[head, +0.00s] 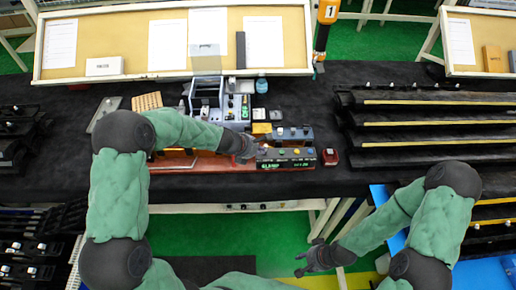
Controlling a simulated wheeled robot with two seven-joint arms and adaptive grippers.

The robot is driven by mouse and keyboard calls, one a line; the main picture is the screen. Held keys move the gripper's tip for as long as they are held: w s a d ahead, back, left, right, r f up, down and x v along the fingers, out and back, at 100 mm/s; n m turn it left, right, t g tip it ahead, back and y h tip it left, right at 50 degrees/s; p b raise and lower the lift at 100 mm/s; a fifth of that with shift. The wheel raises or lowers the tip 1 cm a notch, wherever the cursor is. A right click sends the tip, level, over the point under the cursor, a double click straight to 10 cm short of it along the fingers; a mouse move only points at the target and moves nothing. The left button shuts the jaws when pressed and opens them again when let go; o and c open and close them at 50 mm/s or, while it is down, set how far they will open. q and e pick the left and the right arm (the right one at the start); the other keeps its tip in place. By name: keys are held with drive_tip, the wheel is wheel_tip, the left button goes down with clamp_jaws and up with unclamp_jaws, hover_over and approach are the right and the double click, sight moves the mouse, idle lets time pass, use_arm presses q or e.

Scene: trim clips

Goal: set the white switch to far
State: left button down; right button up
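A dark control box (286,163) with green lettering and a row of small coloured knobs or buttons stands near the table's front edge. I cannot make out for certain which small part is the white switch, or its setting. My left gripper (246,155) is at the left end of this box, close to or touching it. Its fingers are dark and small, so whether they are open or shut is unclear. My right gripper (299,265) is low in front of the table, its fingers apart and empty, well away from the box.
Behind the box stands a grey panel with knobs (292,133). A red item (330,156) sits just right of the box. A grey machine (206,92) and a blue-capped bottle (261,85) are further back. Dark racks (430,125) fill the right. Bare black tabletop (305,85) lies behind.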

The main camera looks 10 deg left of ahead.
use_arm(q)
drive_tip(key=shift+w+d, duration=0.1)
drive_tip(key=shift+d, duration=0.1)
drive_tip(key=shift+r, duration=0.1)
drive_tip(key=shift+r+p, duration=0.8)
drive_tip(key=shift+p, duration=0.05)
